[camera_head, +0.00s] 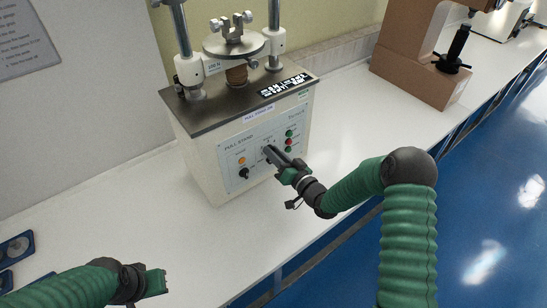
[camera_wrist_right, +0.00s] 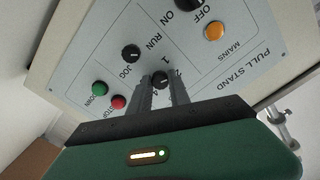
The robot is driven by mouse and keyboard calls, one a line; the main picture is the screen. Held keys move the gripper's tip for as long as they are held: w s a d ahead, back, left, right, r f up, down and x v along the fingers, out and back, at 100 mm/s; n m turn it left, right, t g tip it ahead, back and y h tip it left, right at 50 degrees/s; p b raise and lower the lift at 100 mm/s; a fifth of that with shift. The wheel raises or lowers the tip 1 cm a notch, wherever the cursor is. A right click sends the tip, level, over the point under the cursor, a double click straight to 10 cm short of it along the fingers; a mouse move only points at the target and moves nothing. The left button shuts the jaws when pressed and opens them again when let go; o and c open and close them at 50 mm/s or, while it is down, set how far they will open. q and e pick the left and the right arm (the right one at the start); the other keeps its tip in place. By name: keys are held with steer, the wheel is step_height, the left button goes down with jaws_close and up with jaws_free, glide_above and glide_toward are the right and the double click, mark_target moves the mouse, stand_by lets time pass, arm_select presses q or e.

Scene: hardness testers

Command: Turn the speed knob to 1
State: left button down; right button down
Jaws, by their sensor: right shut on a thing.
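The pull stand (camera_head: 240,140) has a sloped light front panel with several knobs, buttons and a lamp. The speed knob (camera_wrist_right: 161,79) is small and black, with a printed 1 and 2 beside it in the right wrist view. My right gripper (camera_head: 270,153) is at the panel, its two fingers on either side of this knob, shut on it; it also shows in the right wrist view (camera_wrist_right: 161,88). The fingers hide part of the knob, and I cannot tell which number it points to. My left gripper (camera_head: 160,282) hangs at the lower left, away from the stand; its fingers are unclear.
The JOG/RUN knob (camera_wrist_right: 131,53), green button (camera_wrist_right: 99,88) and red button (camera_wrist_right: 118,102) sit close to the right fingers. An orange lamp (camera_wrist_right: 214,31) is further off. A brown machine (camera_head: 415,60) stands at the back right.

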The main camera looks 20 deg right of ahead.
arm_select(q)
steer(key=shift+s+f+b+x, duration=0.1)
steer(key=shift+s+b+x, duration=0.2)
steer(key=shift+b+x, duration=1)
steer(key=shift+s+f+b+x, duration=0.1)
steer(key=shift+s+b+x, duration=0.2)
steer(key=shift+b+x, duration=1)
steer(key=shift+s+b+x, duration=0.3)
steer(key=shift+b+x, duration=0.9)
steer(key=shift+x, duration=0.2)
arm_select(e)
steer(key=shift+s+d+f+n, duration=0.1)
steer(key=shift+f+n, duration=0.05)
steer(key=shift+n, duration=1.5)
steer(key=shift+w+a+f+n, duration=0.1)
steer(key=shift+f+n, duration=0.05)
steer(key=shift+n, duration=1.55)
steer(key=shift+s+d+f+n, duration=0.1)
steer(key=shift+f+n, duration=0.05)
steer(key=shift+n, duration=1.5)
steer(key=c, duration=1.2)
jaws_free()
steer(key=shift+r, duration=0.25)
arm_select(q)
steer(key=shift+f+b, duration=0.3)
arm_select(e)
steer(key=v, duration=1.6)
steer(key=shift+s+d, duration=0.2)
steer(key=shift+s, duration=0.15)
